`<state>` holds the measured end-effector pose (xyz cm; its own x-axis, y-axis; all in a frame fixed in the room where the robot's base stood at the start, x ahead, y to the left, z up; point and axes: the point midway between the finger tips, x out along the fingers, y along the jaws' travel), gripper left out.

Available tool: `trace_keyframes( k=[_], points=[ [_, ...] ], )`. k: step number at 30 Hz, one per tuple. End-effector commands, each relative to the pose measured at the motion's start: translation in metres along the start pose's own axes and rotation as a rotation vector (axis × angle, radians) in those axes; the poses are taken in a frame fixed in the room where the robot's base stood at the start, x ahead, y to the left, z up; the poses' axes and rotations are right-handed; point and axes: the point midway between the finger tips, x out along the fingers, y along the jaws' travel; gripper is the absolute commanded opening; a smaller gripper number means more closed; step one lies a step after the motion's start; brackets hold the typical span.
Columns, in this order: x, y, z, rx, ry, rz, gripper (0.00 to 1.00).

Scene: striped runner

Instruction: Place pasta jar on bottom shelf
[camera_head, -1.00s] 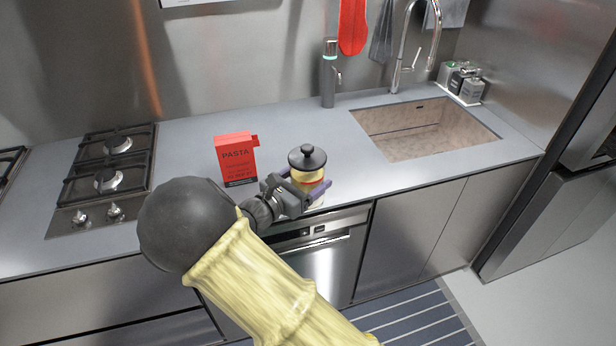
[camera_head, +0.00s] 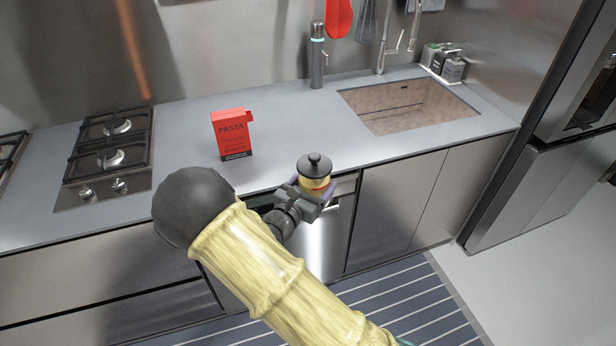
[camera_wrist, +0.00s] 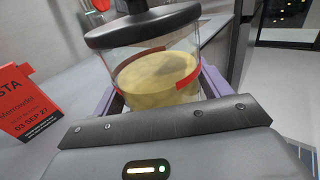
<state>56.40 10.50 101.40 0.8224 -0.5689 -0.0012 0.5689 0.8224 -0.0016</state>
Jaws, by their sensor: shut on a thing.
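The pasta jar (camera_head: 315,173) is a clear glass jar with a black knobbed lid, yellow contents and a red band. My gripper (camera_head: 318,190) is shut on the jar, with a purple finger on each side of it. In the head view the jar is upright or nearly so, in front of the counter's front edge. The wrist view shows the jar (camera_wrist: 155,75) close up between the fingers, its lid at the top and its base hidden by my gripper. No shelf is clearly visible in any view.
A red pasta box (camera_head: 232,135) stands on the grey counter (camera_head: 190,135), left of the jar. A gas hob (camera_head: 108,150) is at the left and a sink (camera_head: 405,105) at the right. Steel cabinet fronts (camera_head: 395,205) lie below. A striped runner (camera_head: 400,300) covers floor in front.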

Motion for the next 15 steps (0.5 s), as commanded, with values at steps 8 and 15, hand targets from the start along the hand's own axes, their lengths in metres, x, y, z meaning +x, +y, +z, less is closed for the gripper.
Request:
trace_keyframes(
  k=[8,15],
  points=[
    [0.011,-0.017,-0.034,-0.008,-0.003,0.103,0.31],
    [0.018,-0.040,-0.085,-0.013,-0.001,0.251,0.31]
  ],
)
